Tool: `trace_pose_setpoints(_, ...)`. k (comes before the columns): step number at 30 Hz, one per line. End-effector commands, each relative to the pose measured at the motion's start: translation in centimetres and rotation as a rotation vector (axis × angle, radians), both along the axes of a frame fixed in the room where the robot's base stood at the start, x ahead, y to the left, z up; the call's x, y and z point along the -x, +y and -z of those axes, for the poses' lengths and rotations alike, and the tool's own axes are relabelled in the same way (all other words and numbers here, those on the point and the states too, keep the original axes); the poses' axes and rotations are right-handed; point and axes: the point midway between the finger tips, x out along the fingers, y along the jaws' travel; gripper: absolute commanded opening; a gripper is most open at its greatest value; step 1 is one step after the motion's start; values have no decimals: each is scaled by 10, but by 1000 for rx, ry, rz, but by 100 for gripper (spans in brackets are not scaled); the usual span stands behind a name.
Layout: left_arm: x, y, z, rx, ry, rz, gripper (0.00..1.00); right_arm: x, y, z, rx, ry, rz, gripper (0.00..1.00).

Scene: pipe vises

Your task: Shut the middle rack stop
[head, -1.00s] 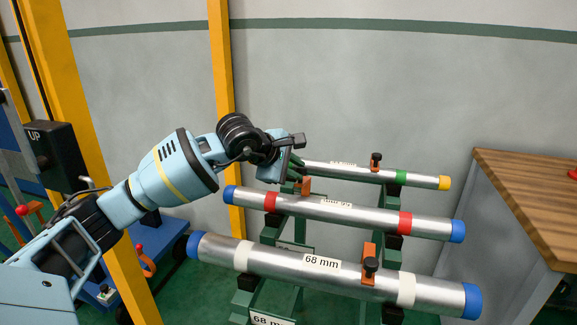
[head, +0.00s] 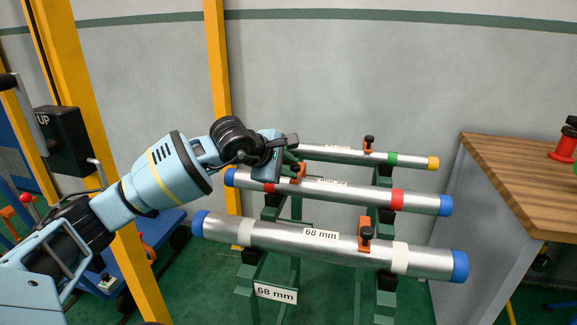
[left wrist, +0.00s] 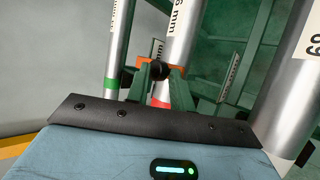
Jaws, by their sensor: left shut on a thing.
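The middle pipe (head: 340,190) has red bands and blue end caps and lies across the green rack. Its stop (head: 298,171) is an orange piece near the left red band. In the left wrist view the orange stop (left wrist: 177,66) lies across the pipe, with a round black knob (left wrist: 158,71). My left gripper (head: 286,168) is over the left part of the middle pipe. In the left wrist view its fingers (left wrist: 160,80) are shut on the stop's knob. The head view partly hides this contact behind the gripper. My right gripper is not in view.
The far pipe (head: 345,154) and near pipe (head: 320,236) have their own orange stops, the far one (head: 369,145) and near one (head: 365,234). A yellow post (head: 217,60) stands behind my arm. A wooden-topped bench (head: 515,185) is at right.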

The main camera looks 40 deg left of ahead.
Motion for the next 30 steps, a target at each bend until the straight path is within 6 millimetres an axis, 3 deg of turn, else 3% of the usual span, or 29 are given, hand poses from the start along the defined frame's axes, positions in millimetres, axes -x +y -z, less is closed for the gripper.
trace_pose_setpoints(1,5,-4,27,8,64,1,0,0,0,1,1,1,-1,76)
trace_pose_setpoints(6,5,-4,27,8,64,1,0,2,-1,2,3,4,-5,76)
trace_pose_setpoints(7,5,-4,27,8,64,1,24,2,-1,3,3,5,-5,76)
trace_pose_setpoints(20,6,-4,25,5,63,2,24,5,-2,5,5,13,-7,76)
trace_pose_setpoints(30,39,-2,-10,0,41,1,24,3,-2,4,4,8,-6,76)
